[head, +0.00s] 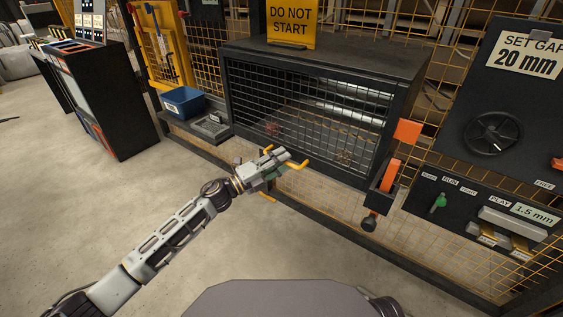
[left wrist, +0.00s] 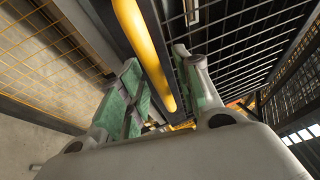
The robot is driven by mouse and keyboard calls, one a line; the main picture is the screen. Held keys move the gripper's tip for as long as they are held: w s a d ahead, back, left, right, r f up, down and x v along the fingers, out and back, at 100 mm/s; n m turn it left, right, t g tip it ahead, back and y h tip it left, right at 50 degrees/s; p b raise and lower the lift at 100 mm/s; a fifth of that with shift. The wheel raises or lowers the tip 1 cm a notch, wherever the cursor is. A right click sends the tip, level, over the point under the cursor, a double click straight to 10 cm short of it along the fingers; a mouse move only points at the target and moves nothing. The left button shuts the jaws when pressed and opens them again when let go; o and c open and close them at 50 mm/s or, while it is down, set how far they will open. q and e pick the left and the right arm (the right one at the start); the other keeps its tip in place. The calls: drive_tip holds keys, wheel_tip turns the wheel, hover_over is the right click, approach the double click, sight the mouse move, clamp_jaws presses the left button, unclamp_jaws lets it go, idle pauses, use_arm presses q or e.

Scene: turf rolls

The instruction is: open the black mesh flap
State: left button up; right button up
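The black mesh flap (head: 310,104) forms the front of a dark cabinet. It looks shut, hanging flat across the opening. A yellow handle (head: 299,165) shows near its lower edge, partly hidden by my gripper. My left gripper (head: 281,163) is at this handle, below the mesh. In the left wrist view the yellow bar (left wrist: 147,52) runs lengthwise between the two spread green-padded fingers (left wrist: 160,95), with gaps visible beside it. The gripper looks open; contact with the bar cannot be told. The mesh also shows in the wrist view (left wrist: 240,45). My right gripper is not in view.
A yellow "DO NOT START" sign (head: 291,22) stands on the cabinet. An orange lever (head: 391,175) is at its right side. A blue bin (head: 183,102) and grey tray (head: 212,126) sit on a ledge at left. A control panel (head: 485,215) is at right. Floor in front is clear.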

use_arm(q)
drive_tip(key=shift+d, duration=0.1)
clamp_jaws()
idle(0.3)
idle(0.4)
